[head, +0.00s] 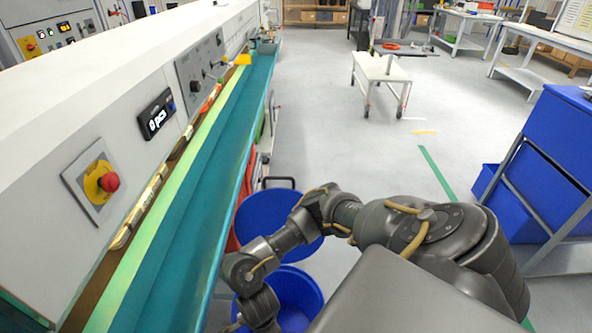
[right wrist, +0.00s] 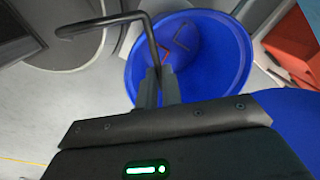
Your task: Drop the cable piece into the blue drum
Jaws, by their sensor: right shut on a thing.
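The cable piece (right wrist: 109,21) is a black, bent, rod-like length in the right wrist view. My right gripper (right wrist: 157,75) is shut on it, with its long part sticking out to the upper left. A blue drum (right wrist: 237,60) lies open beyond the fingertips, and the held end of the cable shows in front of its opening. A red and a dark bent piece show inside that drum. In the head view two blue drums, a farther one (head: 275,215) and a nearer one (head: 298,290), stand beside the bench, partly covered by my right arm. My left gripper is not in view.
A long white machine bench (head: 75,110) with a teal belt (head: 180,230) runs along the left. A blue bin rack (head: 560,140) stands at the right. A white cart (head: 380,70) is farther back, with open grey floor before it. An orange box (right wrist: 290,45) lies near the drum.

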